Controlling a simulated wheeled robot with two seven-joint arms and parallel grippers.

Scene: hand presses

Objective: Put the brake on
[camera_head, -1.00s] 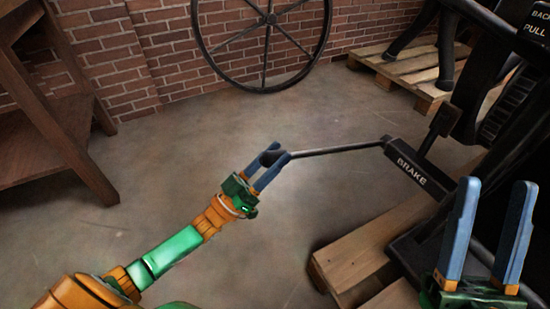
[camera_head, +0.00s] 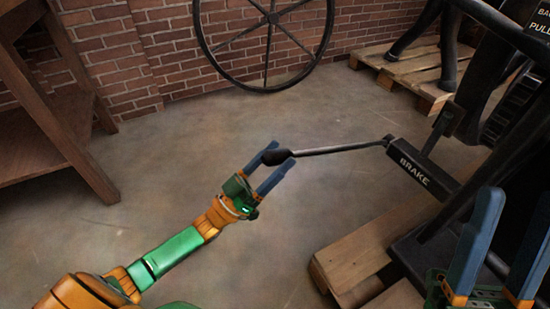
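The brake lever (camera_head: 335,150) is a thin dark rod with a black knob (camera_head: 275,157) at its left end. It runs roughly level to a black bracket marked BRAKE (camera_head: 416,171) on the press. My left gripper (camera_head: 276,162) is at the knob, with its blue fingers apart and the knob between their tips. I cannot tell whether both fingers touch the knob. My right gripper (camera_head: 506,235) is open and empty at the lower right, fingers pointing up, in front of the press.
A wooden pallet (camera_head: 345,262) lies under the dark press (camera_head: 480,165). Another pallet (camera_head: 405,72) stands at the back right. A large spoked wheel (camera_head: 268,40) is by the brick wall. A wooden shelf (camera_head: 50,150) stands at left. The middle floor is clear.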

